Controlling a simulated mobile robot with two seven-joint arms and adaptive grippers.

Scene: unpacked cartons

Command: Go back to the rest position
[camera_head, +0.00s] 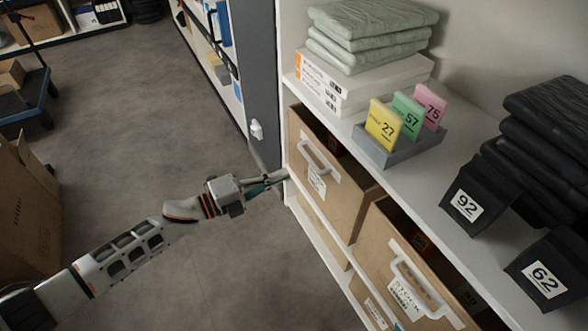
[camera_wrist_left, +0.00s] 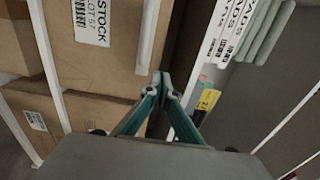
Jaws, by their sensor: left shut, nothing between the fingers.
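My left gripper (camera_head: 277,179) reaches in from the left in the head view, near the shelf's left edge. Its fingers are together with nothing between them. In the left wrist view the closed fingertips (camera_wrist_left: 163,82) show in front of a shelf board and a cardboard box (camera_wrist_left: 105,45). I cannot tell whether they touch the shelf. My right gripper is not in view.
A white shelf (camera_head: 440,205) holds folded green cloths (camera_head: 370,30), flat white boxes (camera_head: 350,85), a grey tray (camera_head: 385,150) of coloured number cards, and black items numbered 92 and 62. Cardboard bins (camera_head: 325,175) sit below. The floor (camera_head: 130,150) at left is mostly clear.

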